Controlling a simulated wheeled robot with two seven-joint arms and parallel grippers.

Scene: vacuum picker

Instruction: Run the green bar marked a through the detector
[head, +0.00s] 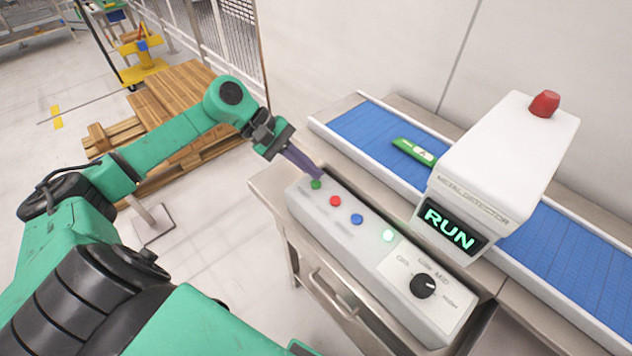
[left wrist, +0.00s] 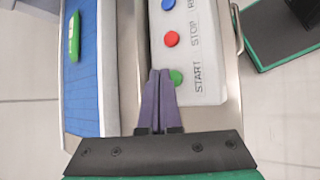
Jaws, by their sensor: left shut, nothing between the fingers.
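The green bar (head: 414,150) with a white label marked A lies on the blue conveyor belt (head: 372,125), just left of the white metal detector (head: 505,160). The bar also shows at the upper left in the left wrist view (left wrist: 74,36). The detector's screen reads RUN. My left gripper (head: 318,174) is shut and empty, its purple fingertips at the green START button (head: 316,184) of the control box. In the left wrist view the fingertips (left wrist: 160,72) are beside or over the green button (left wrist: 176,77); I cannot tell whether they press it. My right gripper is not in view.
The white control box (head: 345,235) also has a red button (head: 335,201), a blue button (head: 357,219), a lit green lamp (head: 388,236) and a black dial (head: 423,286). A red beacon (head: 544,104) tops the detector. Wooden pallets (head: 175,105) lie on the floor behind my left arm.

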